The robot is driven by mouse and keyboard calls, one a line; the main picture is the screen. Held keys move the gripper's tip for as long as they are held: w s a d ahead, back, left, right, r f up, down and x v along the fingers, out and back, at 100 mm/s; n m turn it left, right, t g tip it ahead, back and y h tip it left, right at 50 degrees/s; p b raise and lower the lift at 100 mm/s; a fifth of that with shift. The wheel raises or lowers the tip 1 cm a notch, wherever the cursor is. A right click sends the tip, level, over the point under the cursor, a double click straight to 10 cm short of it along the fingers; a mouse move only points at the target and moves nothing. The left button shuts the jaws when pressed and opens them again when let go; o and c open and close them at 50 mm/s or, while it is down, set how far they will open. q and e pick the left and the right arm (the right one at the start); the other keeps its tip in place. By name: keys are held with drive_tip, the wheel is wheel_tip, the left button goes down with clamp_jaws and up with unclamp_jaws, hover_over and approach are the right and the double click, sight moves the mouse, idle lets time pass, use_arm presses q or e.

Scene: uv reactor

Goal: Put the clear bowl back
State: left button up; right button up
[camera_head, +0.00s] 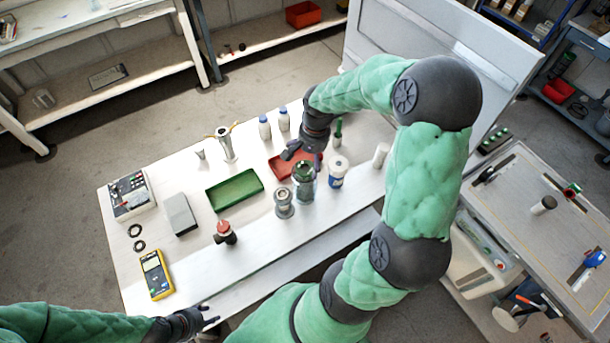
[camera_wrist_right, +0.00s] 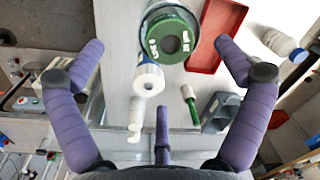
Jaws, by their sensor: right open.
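A clear, glass-like vessel with a green ring-shaped top (camera_head: 304,178) stands upright on the white bench; it is the only thing I see that could be the clear bowl. In the right wrist view its green top (camera_wrist_right: 170,38) shows at the upper middle, inside a rim. My right gripper (camera_head: 302,150) is just behind it in the head view. My left gripper (camera_head: 211,314) is at the bench's front edge, fingers apart and empty.
Close by stand a metal fitting (camera_head: 284,204), a white-and-blue tub (camera_head: 338,171), a red tray (camera_head: 284,168) and white bottles (camera_head: 265,128). A green tray (camera_head: 234,190), grey box (camera_head: 180,214), red-capped part (camera_head: 225,233) and yellow meter (camera_head: 155,274) lie left. The bench's front strip is clear.

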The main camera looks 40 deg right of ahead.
sight(308, 167)
drive_tip(key=m, duration=0.2)
drive_tip(key=s+d+m, duration=0.1)
drive_tip(key=m, duration=0.1)
drive_tip(key=shift+y, duration=0.4)
drive_tip(key=f+m+t, duration=0.1)
drive_tip(key=m, duration=0.3)
drive_tip(key=f+m+y, duration=0.1)
drive_tip(key=f+m, duration=0.1)
drive_tip(key=m, duration=0.1)
drive_tip(key=w+f+m+t, duration=0.1)
drive_tip(key=m, duration=0.3)
drive_tip(key=shift+d+f+m+t+y, duration=0.25)
drive_tip(key=shift+d+m+t+y, duration=0.05)
drive_tip(key=shift+d, duration=0.1)
drive_tip(key=shift+b+x, duration=0.3)
drive_tip(key=shift+x, duration=2.35)
drive_tip(key=shift+w+a+r, duration=0.1)
drive_tip(key=shift+w+r, duration=0.05)
drive_tip(key=shift+w, duration=0.05)
drive_tip(key=shift+c, duration=0.3)
drive_tip(key=c, duration=1.4)
